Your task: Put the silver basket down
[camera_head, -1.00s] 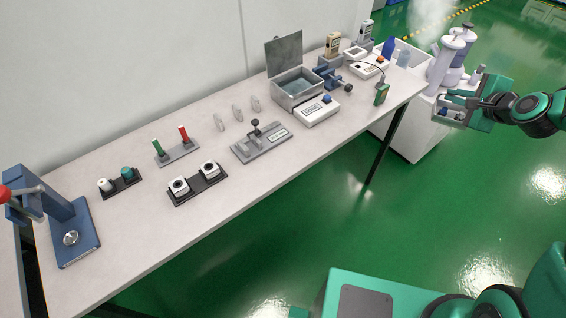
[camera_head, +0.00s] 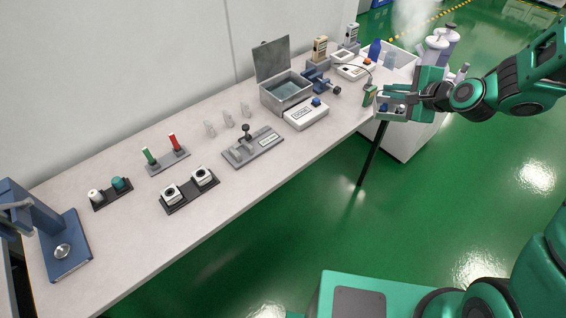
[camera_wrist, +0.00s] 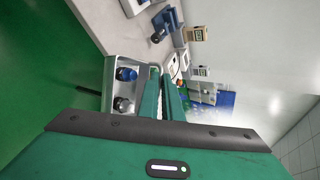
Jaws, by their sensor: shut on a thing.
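The silver basket (camera_head: 391,118) is a small open metal tray at the table's right end. It also shows in the wrist view (camera_wrist: 110,82), left of my fingers, with a blue-topped piece (camera_wrist: 126,74) and a dark piece (camera_wrist: 122,104) inside. My gripper (camera_head: 397,91) is shut on the basket at its side; it also shows in the wrist view (camera_wrist: 165,90). The basket appears to be held up near the table's right front corner; whether it is over the top or past the edge is hard to tell. The gripped part is mostly hidden by the fingers.
The table (camera_head: 135,235) has a bare strip along its front. A green tester (camera_head: 369,93) stands close left of the basket. A white device (camera_head: 306,115), an open-lidded metal box (camera_head: 285,97) and a blue clamp (camera_head: 318,80) are further left. White canisters (camera_head: 436,48) stand behind right.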

